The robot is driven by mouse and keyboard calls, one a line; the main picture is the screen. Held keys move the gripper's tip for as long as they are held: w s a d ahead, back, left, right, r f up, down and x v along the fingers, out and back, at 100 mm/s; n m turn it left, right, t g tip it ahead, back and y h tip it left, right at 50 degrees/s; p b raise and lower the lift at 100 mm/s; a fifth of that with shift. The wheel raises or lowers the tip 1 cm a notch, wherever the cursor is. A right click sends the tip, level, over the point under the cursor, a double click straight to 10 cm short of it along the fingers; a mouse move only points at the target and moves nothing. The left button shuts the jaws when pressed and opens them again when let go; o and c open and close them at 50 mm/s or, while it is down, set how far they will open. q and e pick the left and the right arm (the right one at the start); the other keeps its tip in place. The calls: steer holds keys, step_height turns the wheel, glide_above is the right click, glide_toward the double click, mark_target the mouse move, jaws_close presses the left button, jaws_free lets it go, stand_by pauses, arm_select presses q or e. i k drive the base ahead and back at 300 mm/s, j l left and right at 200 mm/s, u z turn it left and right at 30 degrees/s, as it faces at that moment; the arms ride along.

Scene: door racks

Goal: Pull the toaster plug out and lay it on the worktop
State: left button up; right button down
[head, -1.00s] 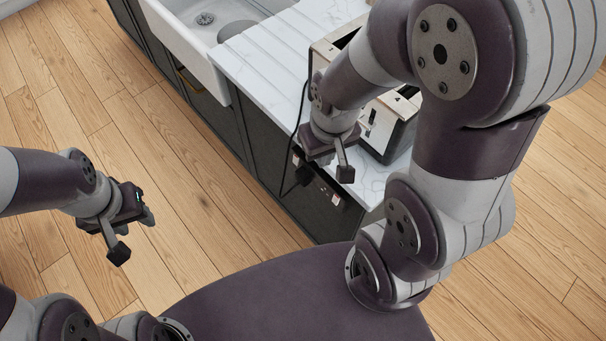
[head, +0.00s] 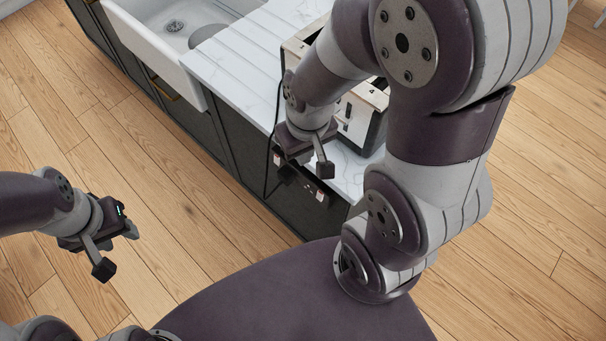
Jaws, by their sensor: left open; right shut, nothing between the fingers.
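The cream and black toaster (head: 351,112) stands on the white worktop (head: 239,66), partly hidden behind my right arm. Its black cord (head: 273,135) hangs over the worktop edge and down the cabinet front. A dark block that looks like the plug (head: 287,173) sits at the dark socket strip (head: 306,185) on the cabinet front; its exact seating is too small to tell. My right gripper (head: 324,169) is shut and empty, just in front of the strip, to the right of the plug. My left gripper (head: 117,250) is open and empty over the floor, far from the cabinet.
A white sink (head: 150,50) is set in at the worktop's far left. Dark cabinets (head: 240,150) run below. The worktop strip left of the toaster is clear. Open wooden floor (head: 170,220) lies between my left gripper and the cabinets.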

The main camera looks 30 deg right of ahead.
mark_target(285, 176)
steer(key=i+j+z, duration=0.15)
steer(key=z, duration=1.2)
steer(key=j+z, duration=0.35)
steer(key=j, duration=0.3)
steer(key=j+z, duration=0.4)
steer(key=j, duration=0.25)
steer(key=k+j+z, duration=0.1)
steer(key=j+z, duration=0.25)
steer(key=j, duration=0.3)
steer(key=k+j, duration=0.1)
steer(key=j, duration=0.3)
steer(key=k+j, duration=0.1)
steer(key=j, duration=0.3)
steer(key=k+j, duration=0.1)
steer(key=j, duration=0.3)
